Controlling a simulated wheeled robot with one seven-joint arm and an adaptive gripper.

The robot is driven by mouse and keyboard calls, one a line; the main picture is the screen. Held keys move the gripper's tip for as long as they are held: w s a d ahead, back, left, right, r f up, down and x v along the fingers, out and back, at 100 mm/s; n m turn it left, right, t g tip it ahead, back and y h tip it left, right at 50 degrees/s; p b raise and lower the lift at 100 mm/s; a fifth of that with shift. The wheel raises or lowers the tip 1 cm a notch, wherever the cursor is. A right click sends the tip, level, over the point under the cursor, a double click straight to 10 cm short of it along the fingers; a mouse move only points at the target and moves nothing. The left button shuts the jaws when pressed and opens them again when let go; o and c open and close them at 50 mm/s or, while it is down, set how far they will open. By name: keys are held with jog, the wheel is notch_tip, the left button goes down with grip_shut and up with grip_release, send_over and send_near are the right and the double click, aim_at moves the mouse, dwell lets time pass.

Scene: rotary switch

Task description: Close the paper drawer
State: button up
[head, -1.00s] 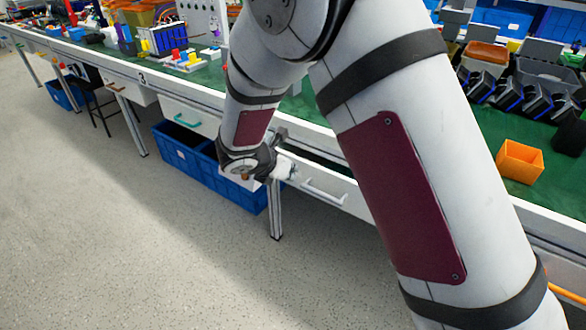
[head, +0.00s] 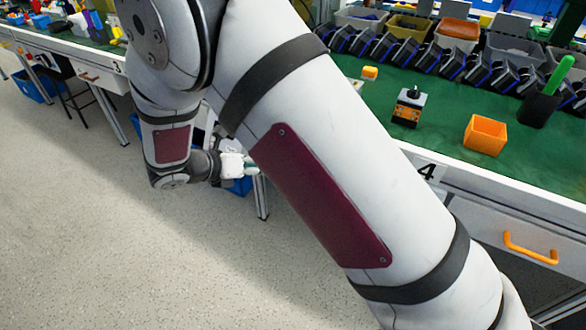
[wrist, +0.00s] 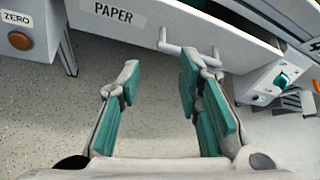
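The paper drawer's white front (wrist: 120,28) with its "PAPER" label shows in the wrist view, with a pale bar handle (wrist: 188,50). A dark gap behind the front's top edge at upper right suggests the drawer is pulled out, but how far I cannot tell. My gripper (wrist: 155,82) is open, its green-padded fingers spread and empty, pointing at the drawer front. The right finger is close to the handle; I cannot tell if they touch. In the head view my gripper (head: 243,167) is low beside the table's front, and my arm hides the paper drawer.
A "ZERO" panel with an orange button (wrist: 20,40) is left of the drawer. A box with a green switch (wrist: 282,80) is at right. The green bench holds an orange bin (head: 485,134) and a button box (head: 408,107). An orange-handled drawer (head: 530,250) is at right.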

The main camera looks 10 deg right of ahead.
jog(key=s+f+n+t+h, duration=0.3)
jog(key=s+f+n+h, duration=0.1)
jog(key=f+n+h, duration=0.55)
jog(key=shift+y, duration=0.35)
jog(key=x, duration=1.3)
jog(key=shift+d+f+b, duration=0.1)
jog(key=shift+d+b, duration=0.2)
jog(key=shift+d, duration=0.15)
grip_shut()
